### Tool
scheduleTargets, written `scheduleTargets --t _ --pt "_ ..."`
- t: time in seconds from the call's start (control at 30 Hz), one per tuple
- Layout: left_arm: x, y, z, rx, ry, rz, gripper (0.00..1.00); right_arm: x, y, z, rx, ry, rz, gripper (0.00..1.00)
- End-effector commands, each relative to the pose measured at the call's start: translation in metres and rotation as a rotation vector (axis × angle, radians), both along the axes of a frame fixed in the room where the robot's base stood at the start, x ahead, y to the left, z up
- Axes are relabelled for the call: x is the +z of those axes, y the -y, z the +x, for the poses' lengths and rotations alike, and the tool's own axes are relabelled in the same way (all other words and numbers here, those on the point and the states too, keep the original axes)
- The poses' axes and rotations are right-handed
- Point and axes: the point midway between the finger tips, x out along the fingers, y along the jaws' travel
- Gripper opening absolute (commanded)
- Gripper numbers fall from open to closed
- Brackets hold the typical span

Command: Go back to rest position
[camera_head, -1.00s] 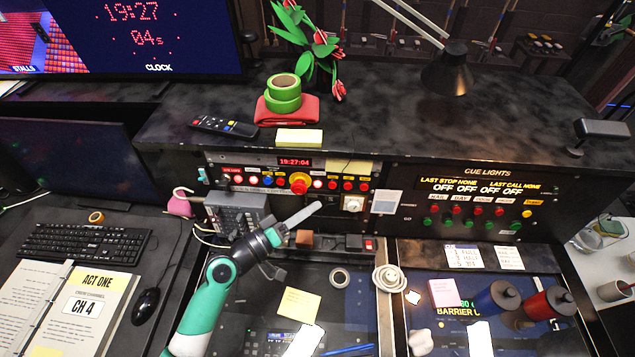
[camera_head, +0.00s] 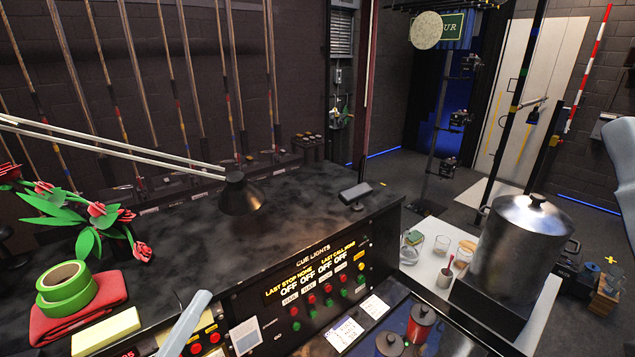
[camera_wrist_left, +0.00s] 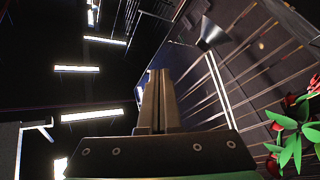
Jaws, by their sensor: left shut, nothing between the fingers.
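My left gripper (camera_head: 203,298) shows at the bottom of the head view as a pale grey finger pointing up, in front of the cue light panel (camera_head: 318,290). The rest of that arm is out of this view. In the left wrist view the two fingers (camera_wrist_left: 158,72) lie together, shut and empty. They point up toward the dark ceiling and hold nothing. My right gripper cannot be made out in either view.
Green tape rolls (camera_head: 64,287) sit on a red cloth (camera_head: 78,312) beside red flowers (camera_head: 85,212). A black lamp (camera_head: 240,195) reaches over the console top (camera_head: 170,255). A large metal pot (camera_head: 518,245) stands at right. A pale shape (camera_head: 620,165) fills the right edge.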

Motion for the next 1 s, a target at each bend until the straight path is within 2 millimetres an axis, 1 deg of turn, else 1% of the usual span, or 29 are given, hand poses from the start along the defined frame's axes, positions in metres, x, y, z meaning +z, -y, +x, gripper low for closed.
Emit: scheduleTargets --t 0.03,0.07,0.1,0.17,0.2,0.23,0.27,0.3,0.33,0.37,0.4,0.43,0.47,0.5,0.53,0.6,0.67,0.8,0.9,1.0 --pt "0.047 0.018 -0.004 -0.002 0.099 0.062 0.0 0.0 0.0 0.0 0.0 0.0 0.0 0.5" --pt "0.071 0.026 -0.008 0.007 0.153 0.098 0.0 0.0 0.0 0.0 0.0 0.0 0.0 0.5" --pt "0.103 0.036 -0.015 0.026 0.223 0.143 0.0 0.0 0.0 0.0 0.0 0.0 0.0 0.5" --pt "0.147 0.048 -0.029 0.064 0.323 0.203 0.0 0.0 0.0 0.0 0.0 0.0 0.0 0.5" --pt "0.174 0.053 -0.041 0.099 0.386 0.236 0.0 0.0 0.0 0.0 0.0 0.0 0.0 0.5" --pt "0.193 0.056 -0.05 0.129 0.43 0.259 0.0 0.0 0.0 0.0 0.0 0.0 0.0 0.5" --pt "0.211 0.057 -0.06 0.163 0.474 0.279 0.0 0.0 0.0 0.0 0.0 0.0 0.0 0.5" --pt "0.234 0.057 -0.074 0.214 0.527 0.303 0.0 0.0 0.0 0.0 0.0 0.0 0.0 0.5" --pt "0.25 0.055 -0.085 0.259 0.564 0.318 0.0 0.0 0.0 0.0 0.0 0.0 0.0 0.5" --pt "0.264 0.051 -0.096 0.311 0.596 0.332 0.0 0.0 0.0 0.0 0.0 0.0 0.0 0.5" --pt "0.28 0.041 -0.111 0.398 0.63 0.352 0.0 0.0 0.0 0.0 0.0 0.0 0.0 0.5" --pt "0.286 0.028 -0.119 0.478 0.634 0.372 0.0 0.0 0.0 0.0 0.0 0.0 0.0 0.5" --pt "0.282 0.016 -0.12 0.548 0.61 0.394 0.0 0.0 0.0 0.0 0.0 0.0 0.0 0.5" --pt "0.296 0.009 -0.114 0.587 0.572 0.42 0.0 0.018 0.0 0.001 0.0 -0.002 0.0 0.5" --pt "0.316 0.01 -0.114 0.579 0.575 0.418 0.0 0.038 0.0 0.001 0.0 -0.003 0.0 0.5" --pt "0.342 0.011 -0.113 0.575 0.574 0.417 0.0 0.066 0.0 0.0 0.0 0.002 0.0 0.5" --pt "0.364 0.011 -0.113 0.574 0.574 0.417 0.0 0.088 0.0 0.0 0.0 0.002 0.0 0.5" --pt "0.421 0.011 -0.112 0.573 0.573 0.417 0.0 0.145 0.0 0.0 0.0 0.001 0.0 0.5" --pt "0.453 0.011 -0.112 0.573 0.572 0.417 0.0 0.178 0.0 0.0 0.0 0.001 0.0 0.5" --pt "0.47 0.011 -0.112 0.572 0.571 0.418 0.0 0.194 0.0 0.0 0.0 0.001 0.0 0.5"
